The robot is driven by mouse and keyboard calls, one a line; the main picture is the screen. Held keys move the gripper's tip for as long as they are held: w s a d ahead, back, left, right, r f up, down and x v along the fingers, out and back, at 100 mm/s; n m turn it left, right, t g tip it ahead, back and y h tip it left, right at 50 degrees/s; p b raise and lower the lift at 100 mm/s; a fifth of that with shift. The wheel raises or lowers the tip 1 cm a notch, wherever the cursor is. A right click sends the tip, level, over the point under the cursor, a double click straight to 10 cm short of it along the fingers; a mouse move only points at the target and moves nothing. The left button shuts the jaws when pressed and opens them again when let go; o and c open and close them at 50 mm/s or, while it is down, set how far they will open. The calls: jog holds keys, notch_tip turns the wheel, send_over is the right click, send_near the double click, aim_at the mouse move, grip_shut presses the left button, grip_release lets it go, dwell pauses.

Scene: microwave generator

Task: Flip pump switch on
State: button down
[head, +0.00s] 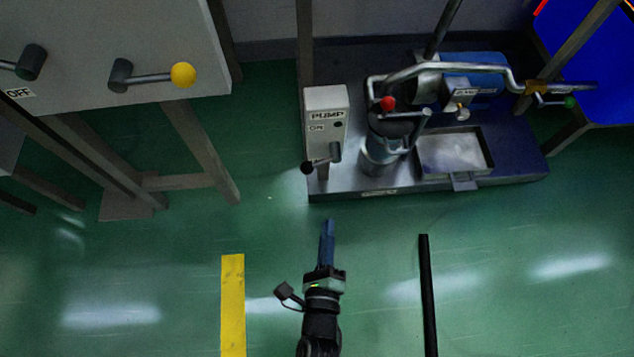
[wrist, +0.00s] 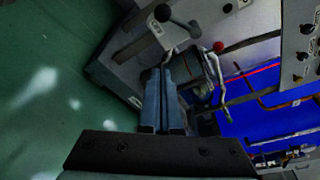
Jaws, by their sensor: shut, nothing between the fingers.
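The pump switch is a grey lever with a black ball knob (head: 308,168) on the front of a light grey box marked PUMP (head: 326,101). The lever points left and slightly down from its pivot, below a small label that I cannot read surely. In the wrist view the black knob (wrist: 162,13) and its lever are at the top, beyond my fingertips. My gripper (head: 328,222) is shut and empty, in front of the box and apart from the lever. Its blue fingers (wrist: 161,72) lie together in the wrist view.
A pump unit with a red-knobbed lever (head: 388,103), pipes and a metal tray (head: 455,175) stands right of the box on a dark base. A grey cabinet with a yellow-knobbed lever (head: 183,75) is at the left. Green floor is clear between them.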

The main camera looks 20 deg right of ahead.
aim_at(319, 163)
jog(key=w+d+r+b, duration=0.1)
jog(key=w+b, duration=0.2)
jog(key=w, duration=0.7)
jog(key=shift+d, duration=0.4)
jog(key=shift+w, duration=0.1)
